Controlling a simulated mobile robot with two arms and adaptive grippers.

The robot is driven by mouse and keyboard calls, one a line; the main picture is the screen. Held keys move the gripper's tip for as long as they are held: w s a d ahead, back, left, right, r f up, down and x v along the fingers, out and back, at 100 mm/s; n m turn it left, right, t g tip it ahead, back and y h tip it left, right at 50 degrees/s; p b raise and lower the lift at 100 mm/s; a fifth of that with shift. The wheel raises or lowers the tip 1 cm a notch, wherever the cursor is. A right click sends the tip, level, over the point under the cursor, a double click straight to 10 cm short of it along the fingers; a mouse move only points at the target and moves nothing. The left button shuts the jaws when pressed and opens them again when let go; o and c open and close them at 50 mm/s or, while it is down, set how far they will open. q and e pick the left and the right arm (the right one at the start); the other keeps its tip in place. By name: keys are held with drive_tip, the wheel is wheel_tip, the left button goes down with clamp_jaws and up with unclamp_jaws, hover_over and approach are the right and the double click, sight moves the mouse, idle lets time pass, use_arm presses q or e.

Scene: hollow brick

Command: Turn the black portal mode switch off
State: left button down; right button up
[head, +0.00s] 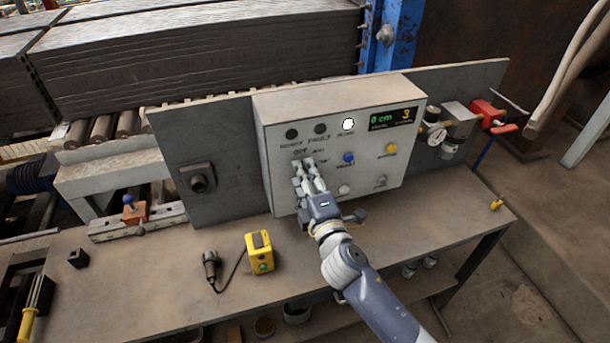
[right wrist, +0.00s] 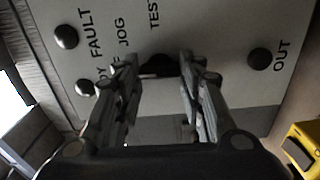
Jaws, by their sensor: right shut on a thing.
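The control box (head: 335,185) stands on the bench with lamps, buttons and a display on its pale front. My right gripper (head: 303,164) reaches its left part and hides the black mode switch in the head view. In the right wrist view the black switch (right wrist: 158,66) shows between the fingertips of my right gripper (right wrist: 161,72), which is shut on it. Labels reading JOG and TEST are beside the switch; another label is partly covered by a finger. The switch's exact pointing direction cannot be told. My left gripper is not in view.
A white lamp (head: 348,124) is lit beside two dark lamps. The display (head: 393,118) reads 0 cm and 3. A blue button (head: 348,158) and a yellow one (head: 391,149) are right of my gripper. A yellow box (head: 259,253) stands on the bench (head: 150,285).

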drive_tip(key=shift+n, duration=0.3)
drive_tip(key=o, duration=1.1)
drive_tip(key=v, duration=1.2)
drive_tip(key=shift+d, duration=0.1)
